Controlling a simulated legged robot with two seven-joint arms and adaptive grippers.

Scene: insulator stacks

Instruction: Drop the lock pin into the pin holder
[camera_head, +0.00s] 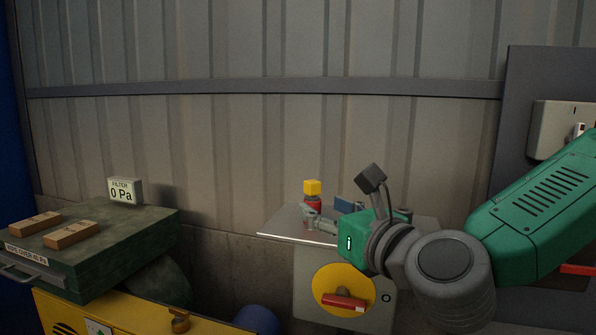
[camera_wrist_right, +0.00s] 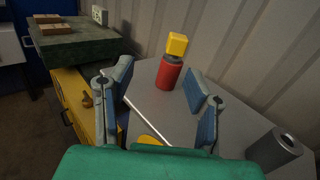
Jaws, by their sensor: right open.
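A yellow cube (camera_head: 312,187) tops a red cylinder (camera_head: 313,202) with a grey collar, upright on the grey shelf (camera_head: 285,229). In the right wrist view the cube (camera_wrist_right: 177,44) sits slightly tilted above the red cylinder (camera_wrist_right: 168,75). A grey cylinder with an opening in its top (camera_wrist_right: 274,148) stands at the right in that view. I cannot tell for sure which of these is the lock pin or the pin holder. My right gripper (camera_head: 329,212) is open and empty, its fingers (camera_wrist_right: 160,82) spread short of the red cylinder. My left gripper is not visible.
A ribbed wall (camera_head: 200,140) stands behind the shelf. A yellow disc with a red handle (camera_head: 344,302) is on the front below the shelf. At left, a green case (camera_head: 120,240) carries wooden blocks (camera_head: 70,236) and a "FILTER 0 Pa" sign (camera_head: 124,191).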

